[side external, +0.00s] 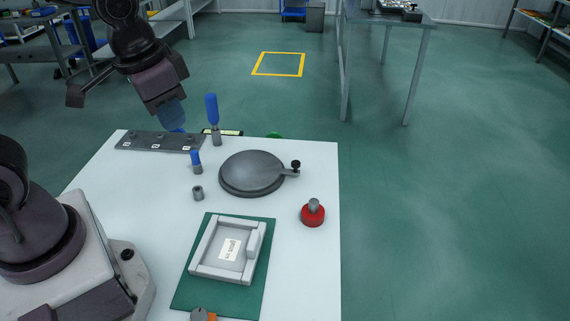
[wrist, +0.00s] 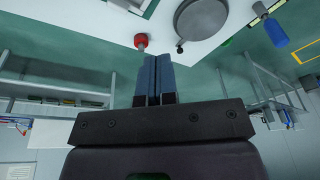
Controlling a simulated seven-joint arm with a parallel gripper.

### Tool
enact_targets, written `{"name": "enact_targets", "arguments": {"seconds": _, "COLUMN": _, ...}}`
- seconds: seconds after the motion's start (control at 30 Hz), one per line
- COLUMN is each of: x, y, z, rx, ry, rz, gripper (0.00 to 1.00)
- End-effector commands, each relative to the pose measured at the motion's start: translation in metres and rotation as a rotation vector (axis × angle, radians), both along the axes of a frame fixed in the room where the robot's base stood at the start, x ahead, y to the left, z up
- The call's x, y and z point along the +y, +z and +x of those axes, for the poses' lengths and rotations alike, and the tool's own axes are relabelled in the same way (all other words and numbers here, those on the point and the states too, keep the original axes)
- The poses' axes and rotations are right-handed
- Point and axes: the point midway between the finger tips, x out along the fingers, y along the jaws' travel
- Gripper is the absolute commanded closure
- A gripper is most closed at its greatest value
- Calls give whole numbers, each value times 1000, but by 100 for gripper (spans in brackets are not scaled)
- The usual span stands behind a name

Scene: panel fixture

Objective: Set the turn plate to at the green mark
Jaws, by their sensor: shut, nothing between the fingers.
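The turn plate (side external: 250,172) is a dark grey disc on the white table, with a short arm ending in a black knob (side external: 295,164) on its right side. The plate also shows at the top of the wrist view (wrist: 203,15), with the knob (wrist: 180,49) below it. A small green patch (side external: 274,135) shows at the table's far edge behind the plate; I cannot tell if it is the green mark. My gripper (side external: 179,129), with blue fingers, is above the table's far left, apart from the plate. In the wrist view its fingers (wrist: 158,58) are together and empty.
A blue-handled upright tool (side external: 212,112) and a dark strip (side external: 158,141) stand at the back left. A smaller blue-topped peg (side external: 196,160) and a grey cylinder (side external: 198,193) are left of the plate. A red knob (side external: 313,213) is front right; a green board (side external: 190,290) is in front.

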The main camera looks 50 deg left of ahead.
Motion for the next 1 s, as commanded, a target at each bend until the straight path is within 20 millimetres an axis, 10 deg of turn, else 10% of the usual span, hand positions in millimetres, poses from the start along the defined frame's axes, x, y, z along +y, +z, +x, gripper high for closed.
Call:
{"name": "enact_targets", "arguments": {"seconds": 0.5, "x": 4, "y": -160, "z": 115, "rx": -118, "ry": -540, "rz": 176, "gripper": 100}}
{"name": "enact_targets", "arguments": {"seconds": 1.0, "x": -7, "y": -162, "z": 167, "rx": -360, "ry": -733, "rz": 257, "gripper": 100}}
